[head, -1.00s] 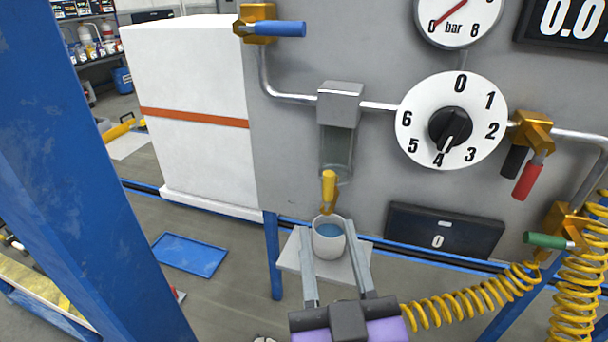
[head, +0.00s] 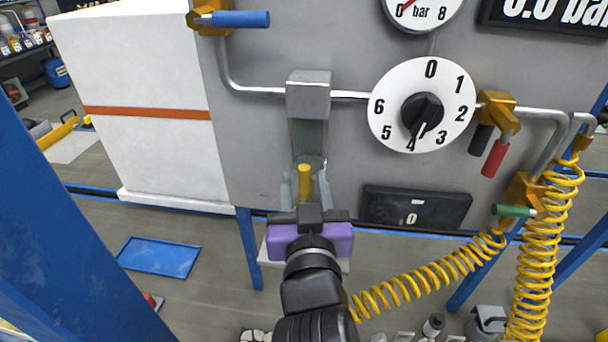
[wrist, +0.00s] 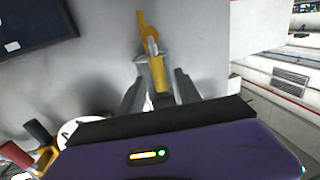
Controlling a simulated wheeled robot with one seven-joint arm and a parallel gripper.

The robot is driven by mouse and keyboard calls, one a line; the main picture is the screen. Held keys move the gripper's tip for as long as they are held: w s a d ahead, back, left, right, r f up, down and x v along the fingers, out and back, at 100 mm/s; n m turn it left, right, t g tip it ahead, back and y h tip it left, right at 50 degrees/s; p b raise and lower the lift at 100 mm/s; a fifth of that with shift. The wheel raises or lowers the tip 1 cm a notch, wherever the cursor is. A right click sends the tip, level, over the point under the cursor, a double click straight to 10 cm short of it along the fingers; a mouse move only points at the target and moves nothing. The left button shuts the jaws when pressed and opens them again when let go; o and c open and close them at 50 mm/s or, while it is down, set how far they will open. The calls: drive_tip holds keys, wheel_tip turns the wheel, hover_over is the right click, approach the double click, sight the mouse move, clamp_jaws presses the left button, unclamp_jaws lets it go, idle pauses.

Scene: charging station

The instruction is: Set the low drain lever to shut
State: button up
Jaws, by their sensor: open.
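The low drain lever (head: 305,184) is yellow and hangs under the clear filter bowl (head: 308,140) on the grey panel. In the wrist view the lever (wrist: 157,72) shows between my two fingers, below its yellow valve body (wrist: 144,32). My gripper (head: 304,188) is open, with a finger on either side of the lever. It also shows in the wrist view (wrist: 159,84). I cannot tell whether either finger touches the lever. My purple gripper body hides the area below the lever in the head view.
A blue-handled valve (head: 240,19) is at upper left. The numbered dial (head: 393,130), red lever (head: 495,158) and green lever (head: 513,211) are to the right. A coiled yellow hose (head: 430,277) hangs at lower right. A shelf (head: 265,255) is partly hidden behind my gripper.

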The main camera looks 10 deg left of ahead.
drive_tip(key=shift+w, duration=0.55)
clamp_jaws()
drive_tip(key=shift+a, duration=0.1)
idle(1.0)
